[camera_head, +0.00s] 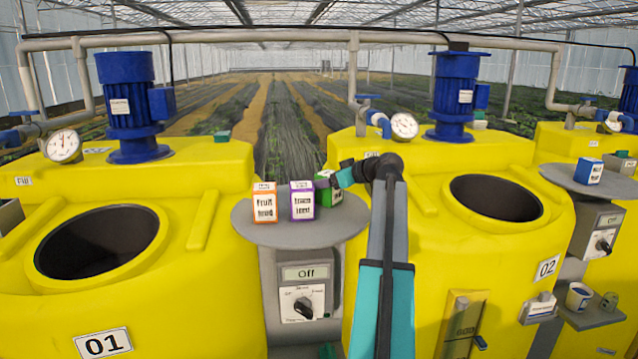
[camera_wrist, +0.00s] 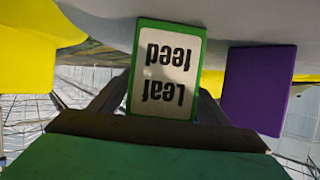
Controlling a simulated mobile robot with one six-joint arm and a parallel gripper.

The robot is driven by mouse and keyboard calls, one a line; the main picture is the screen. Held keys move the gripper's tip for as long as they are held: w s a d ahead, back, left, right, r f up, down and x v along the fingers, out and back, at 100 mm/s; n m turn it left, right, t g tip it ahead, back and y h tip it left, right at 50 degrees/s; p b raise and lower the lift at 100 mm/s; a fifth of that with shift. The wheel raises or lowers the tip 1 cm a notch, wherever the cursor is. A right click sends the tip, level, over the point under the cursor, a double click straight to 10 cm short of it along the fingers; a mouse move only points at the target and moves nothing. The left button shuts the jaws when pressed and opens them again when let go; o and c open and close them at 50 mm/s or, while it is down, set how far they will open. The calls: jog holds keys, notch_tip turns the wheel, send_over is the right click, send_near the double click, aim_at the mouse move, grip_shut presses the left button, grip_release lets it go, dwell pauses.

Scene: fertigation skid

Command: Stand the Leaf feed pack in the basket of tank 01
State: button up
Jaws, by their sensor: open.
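The Leaf feed pack, white-labelled with green edges, stands on the round grey shelf (camera_head: 300,233) between tanks 01 and 02. In the head view the pack (camera_head: 327,188) is partly hidden by my gripper (camera_head: 340,179). In the wrist view the Leaf feed pack (camera_wrist: 166,70) appears upside down, between the two fingers of my gripper (camera_wrist: 160,100). The jaws are open; I cannot tell whether either finger touches it. Yellow tank 01 (camera_head: 200,275) is at left with a dark round opening (camera_head: 95,243). I cannot make out a basket inside it.
The orange-edged Fruit feed pack (camera_head: 265,204) and the purple-edged pack (camera_head: 302,201) stand left of the Leaf feed pack; the purple one (camera_wrist: 257,90) is close beside it. A switch box (camera_head: 305,297) sits below the shelf. A blue motor (camera_head: 130,105) and gauge (camera_head: 63,146) rise behind tank 01's opening.

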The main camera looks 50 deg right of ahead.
jog(key=shift+r, duration=0.1)
jog(key=a+b+v, duration=0.1)
jog(key=b+v, duration=0.2)
jog(key=v, duration=0.9)
jog(key=shift+d, duration=0.45)
